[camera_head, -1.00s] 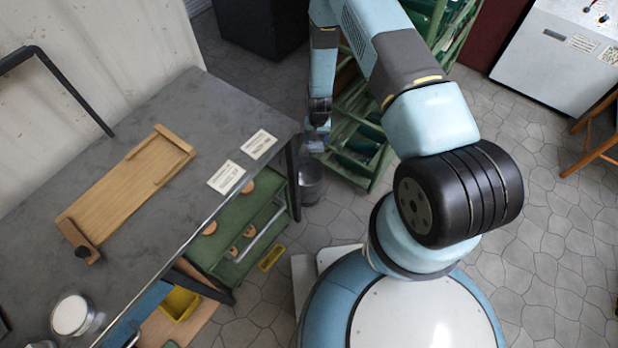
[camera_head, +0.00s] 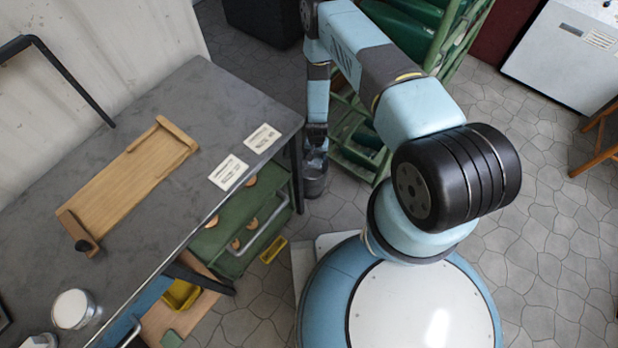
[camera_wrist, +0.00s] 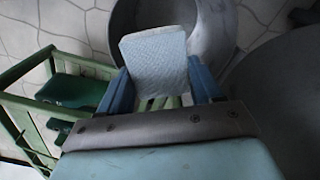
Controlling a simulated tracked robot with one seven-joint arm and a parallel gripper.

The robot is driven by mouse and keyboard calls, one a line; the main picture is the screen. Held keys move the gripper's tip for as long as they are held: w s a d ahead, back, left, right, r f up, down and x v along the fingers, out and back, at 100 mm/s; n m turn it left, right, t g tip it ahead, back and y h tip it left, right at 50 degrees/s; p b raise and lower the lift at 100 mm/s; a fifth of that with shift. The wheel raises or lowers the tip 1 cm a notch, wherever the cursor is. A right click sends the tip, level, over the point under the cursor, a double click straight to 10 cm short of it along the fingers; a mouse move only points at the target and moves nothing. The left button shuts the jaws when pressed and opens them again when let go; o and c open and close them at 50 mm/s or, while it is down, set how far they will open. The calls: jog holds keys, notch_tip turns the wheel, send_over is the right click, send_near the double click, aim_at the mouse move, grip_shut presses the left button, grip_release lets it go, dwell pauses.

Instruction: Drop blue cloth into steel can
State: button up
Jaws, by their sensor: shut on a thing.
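The blue cloth (camera_wrist: 157,60) is a pale blue, folded-looking piece that stands up between the fingers of my gripper (camera_wrist: 160,88) in the wrist view. My gripper is shut on it. The steel can (camera_wrist: 205,30) lies just beyond the cloth in the wrist view, and the cloth overlaps part of its round opening. In the head view the can (camera_head: 314,184) stands on the floor beside the table leg, with my gripper (camera_head: 316,160) just above it. The cloth cannot be made out clearly in the head view.
A grey workbench (camera_head: 215,110) stands left of the can, with a green drawer unit (camera_head: 235,235) under it. A green rack (camera_head: 360,140) stands close on the can's right, also visible in the wrist view (camera_wrist: 30,85). Stone floor lies open in front of the can.

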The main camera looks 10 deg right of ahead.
jog(key=shift+f, duration=0.95)
jog(key=o, duration=1.1)
notch_tip(320, 180, up, 14)
jog(key=shift+f, duration=0.15)
